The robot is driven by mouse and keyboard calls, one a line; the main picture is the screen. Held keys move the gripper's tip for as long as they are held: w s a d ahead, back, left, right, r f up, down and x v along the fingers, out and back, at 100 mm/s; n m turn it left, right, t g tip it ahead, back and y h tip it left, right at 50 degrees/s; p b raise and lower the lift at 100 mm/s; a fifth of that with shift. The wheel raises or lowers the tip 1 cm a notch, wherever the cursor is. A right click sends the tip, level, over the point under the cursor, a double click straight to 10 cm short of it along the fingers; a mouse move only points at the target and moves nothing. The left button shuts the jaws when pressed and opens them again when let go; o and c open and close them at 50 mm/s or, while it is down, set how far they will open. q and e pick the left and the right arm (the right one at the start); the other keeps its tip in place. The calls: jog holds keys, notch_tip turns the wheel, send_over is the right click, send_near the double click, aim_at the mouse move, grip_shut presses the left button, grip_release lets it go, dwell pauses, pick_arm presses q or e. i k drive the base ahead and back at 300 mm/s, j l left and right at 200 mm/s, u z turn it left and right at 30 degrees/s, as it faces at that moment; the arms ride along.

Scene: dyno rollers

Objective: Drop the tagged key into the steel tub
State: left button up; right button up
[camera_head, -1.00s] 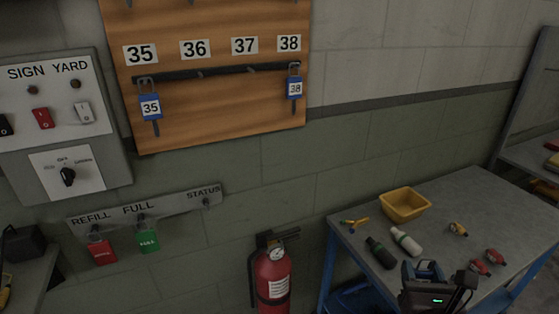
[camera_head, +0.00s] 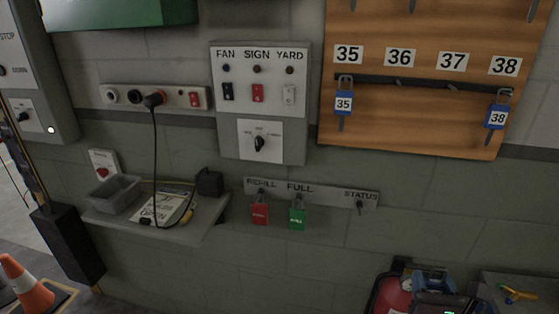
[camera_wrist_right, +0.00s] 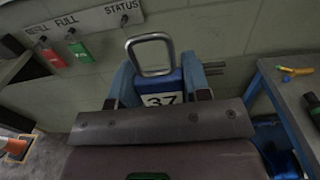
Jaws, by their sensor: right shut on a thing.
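The key part below the tag is hidden by the gripper. A grey open tub (camera_head: 116,194) stands on the wall shelf at the left of the head view, far from the gripper. It looks empty. My left gripper is not in view.
The shelf (camera_head: 190,228) also holds a paper, a cable and a black box (camera_head: 209,182). Blue tags 35 (camera_head: 343,103) and 38 (camera_head: 496,116) hang on the wooden board. A traffic cone (camera_head: 25,285) stands at lower left.

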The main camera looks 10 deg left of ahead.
aim_at(125, 199)
jog(key=k+l+u, duration=0.1)
jog(key=u, duration=1.35)
